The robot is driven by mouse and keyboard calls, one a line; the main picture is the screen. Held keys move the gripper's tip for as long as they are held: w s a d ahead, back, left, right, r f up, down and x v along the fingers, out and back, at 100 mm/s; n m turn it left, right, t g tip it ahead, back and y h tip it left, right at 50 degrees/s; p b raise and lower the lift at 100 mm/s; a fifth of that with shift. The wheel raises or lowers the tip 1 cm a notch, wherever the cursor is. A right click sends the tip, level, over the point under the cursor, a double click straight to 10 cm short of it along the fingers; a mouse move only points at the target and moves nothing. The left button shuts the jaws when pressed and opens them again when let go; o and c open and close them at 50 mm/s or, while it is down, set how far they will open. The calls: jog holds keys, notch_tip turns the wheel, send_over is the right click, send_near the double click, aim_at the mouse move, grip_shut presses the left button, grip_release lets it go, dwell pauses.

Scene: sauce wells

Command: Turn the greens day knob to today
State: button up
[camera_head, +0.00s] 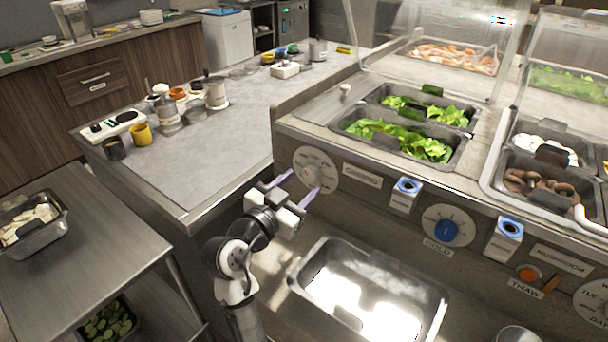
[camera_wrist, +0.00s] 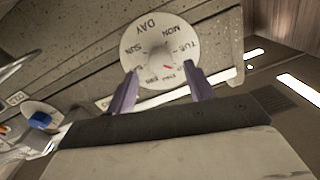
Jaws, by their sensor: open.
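The greens day knob (camera_head: 315,176) sits on a round white dial on the counter front, below the wells of green leaves (camera_head: 405,138). In the wrist view, the dial (camera_wrist: 152,27) shows printed words including DAY, MON, TUE and SUN. A small red mark shows at the pale knob (camera_wrist: 158,58) in its middle, on the side facing the gripper. My gripper (camera_head: 293,188) is open, with two purple fingers in front of the dial. In the wrist view, the fingers (camera_wrist: 160,78) reach to either side of the dial's lower part. I cannot tell whether they touch it.
An empty metal pan (camera_head: 440,300) stands below the front. A grey counter (camera_head: 215,150) with pots lies to the left.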

aim_at(311, 174)
jog(key=shift+x, duration=1.3)
jog(key=c, duration=1)
jog(key=shift+p, duration=0.3)
jog(key=n+p, duration=0.2)
jog(key=n, duration=0.3)
jog(key=shift+r, duration=0.2)
jog(key=shift+f+n+p, duration=0.1)
jog(key=shift+n+p, duration=1)
jog(key=shift+n, duration=0.6)
jog(key=shift+a, duration=0.1)
